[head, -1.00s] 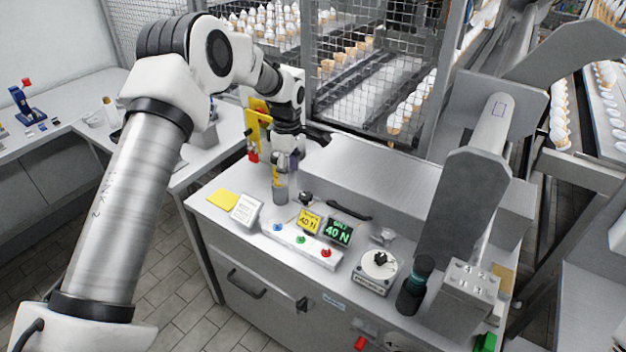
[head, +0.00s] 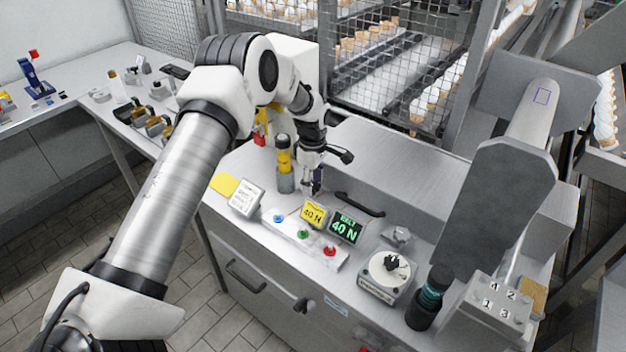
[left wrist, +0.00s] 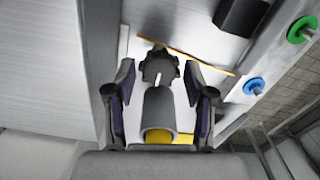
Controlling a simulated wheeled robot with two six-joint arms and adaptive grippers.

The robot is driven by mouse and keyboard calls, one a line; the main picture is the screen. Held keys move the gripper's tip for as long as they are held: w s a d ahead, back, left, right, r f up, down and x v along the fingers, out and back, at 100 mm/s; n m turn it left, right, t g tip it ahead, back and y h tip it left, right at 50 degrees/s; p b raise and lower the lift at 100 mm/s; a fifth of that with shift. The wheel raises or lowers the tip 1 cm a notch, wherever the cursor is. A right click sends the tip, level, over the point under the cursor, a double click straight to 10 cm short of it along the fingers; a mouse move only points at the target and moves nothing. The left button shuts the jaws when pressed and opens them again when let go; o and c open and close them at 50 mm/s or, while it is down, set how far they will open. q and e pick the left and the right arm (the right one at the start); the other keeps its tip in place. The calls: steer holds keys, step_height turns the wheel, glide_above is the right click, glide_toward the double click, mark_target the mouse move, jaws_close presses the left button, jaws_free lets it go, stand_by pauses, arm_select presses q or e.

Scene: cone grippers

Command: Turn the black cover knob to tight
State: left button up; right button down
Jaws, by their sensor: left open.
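The black lobed cover knob (left wrist: 158,66), with a white pointer mark, shows in the left wrist view just beyond and between my left fingertips. My left gripper (head: 315,186) is over the counter behind the yellow 40 N sign and hides the knob in the head view. In the left wrist view its two fingers (left wrist: 162,92) are spread apart with nothing held, and I cannot tell whether they touch the knob. My right gripper is not in view.
A grey and yellow cylinder (head: 285,172) stands left of my gripper. Yellow (head: 313,213) and green (head: 346,227) 40 N signs stand in front, near blue, green and red buttons (head: 303,234). A black handle (head: 360,204) lies right. A dial box (head: 389,277) sits further right.

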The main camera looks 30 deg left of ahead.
arm_select(q)
steer(key=shift+f, duration=0.15)
steer(key=c, duration=0.9)
steer(key=shift+o, duration=0.2)
steer(key=shift+m, duration=0.3)
steer(key=m+p, duration=0.1)
steer(key=m, duration=0.2)
steer(key=shift+m, duration=0.3)
steer(key=m, duration=1.3)
steer(key=shift+m, duration=0.4)
